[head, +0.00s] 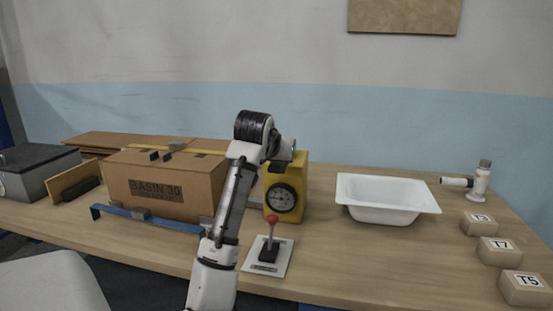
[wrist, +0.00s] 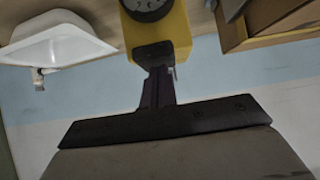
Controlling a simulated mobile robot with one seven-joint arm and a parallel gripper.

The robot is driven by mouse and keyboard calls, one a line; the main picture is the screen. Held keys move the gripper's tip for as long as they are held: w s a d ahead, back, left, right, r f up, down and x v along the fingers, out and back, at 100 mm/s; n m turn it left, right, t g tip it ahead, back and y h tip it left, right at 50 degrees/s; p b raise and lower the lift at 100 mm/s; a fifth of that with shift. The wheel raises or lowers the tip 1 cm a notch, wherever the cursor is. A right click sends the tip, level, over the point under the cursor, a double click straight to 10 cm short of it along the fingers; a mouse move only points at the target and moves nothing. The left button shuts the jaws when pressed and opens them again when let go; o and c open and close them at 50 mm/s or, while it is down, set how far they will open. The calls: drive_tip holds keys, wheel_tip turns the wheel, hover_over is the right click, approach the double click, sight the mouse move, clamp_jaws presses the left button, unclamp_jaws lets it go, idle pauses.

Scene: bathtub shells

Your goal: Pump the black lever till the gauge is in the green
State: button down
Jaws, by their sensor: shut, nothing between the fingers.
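A lever with a red knob (head: 271,219) stands upright on a black base on a pale plate (head: 281,262), near the table's front edge. Behind it stands a yellow box (head: 299,178) with a round dark gauge (head: 283,199) on its front. The needle and any green zone are too small to read. My gripper (head: 290,153) is up at the top of the yellow box, above and apart from the lever. In the wrist view my gripper (wrist: 158,65) is shut and empty, with the yellow box (wrist: 160,28) beyond it and only part of the gauge (wrist: 150,5) showing.
A cardboard box (head: 165,190) marked BASIN 30 stands left, behind a blue bar (head: 150,217). A white basin (head: 388,200) is right of the yellow box. Small labelled blocks (head: 500,250) line the right side. The table between lever and blocks is clear.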

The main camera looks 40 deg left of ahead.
drive_tip(key=shift+f+t+b, duration=0.3)
drive_tip(key=shift+f+b, duration=0.2)
drive_tip(key=shift+f, duration=0.25)
